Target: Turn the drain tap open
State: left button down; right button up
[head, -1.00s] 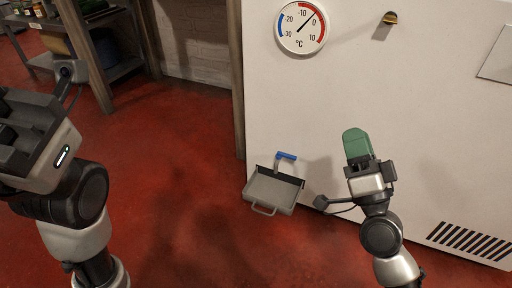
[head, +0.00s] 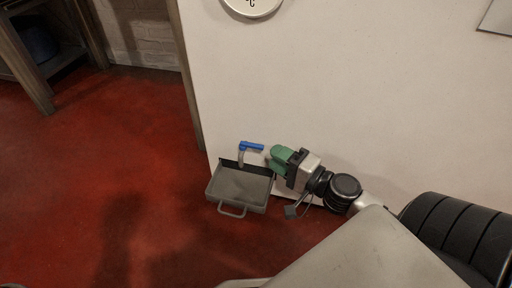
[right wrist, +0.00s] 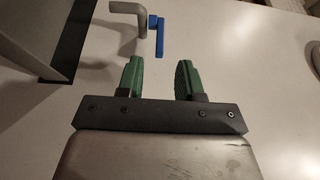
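The drain tap has a blue lever handle (head: 251,146) on a grey bent pipe (head: 241,158), low on the white cabinet wall. In the head view the lever points to the right. My right gripper (head: 274,158) is just right of the tap, with its green fingers towards it. In the right wrist view the blue handle (right wrist: 157,34) and the pipe (right wrist: 136,17) lie ahead of my fingertips, a short gap away. The two green fingers (right wrist: 158,75) are apart with nothing between them. My left gripper does not show in the head view now.
A grey drip tray (head: 238,188) with a front handle sits on the red floor under the tap; its edge also shows in the right wrist view (right wrist: 45,35). A wooden post (head: 187,75) stands left of the white wall (head: 330,80). The floor at left is clear.

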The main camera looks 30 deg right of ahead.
aim_at(258, 145)
jog(key=b+x, duration=0.2)
jog(key=x, duration=0.4)
jog(key=shift+w, duration=0.25)
jog(key=shift+c, duration=0.4)
grip_shut()
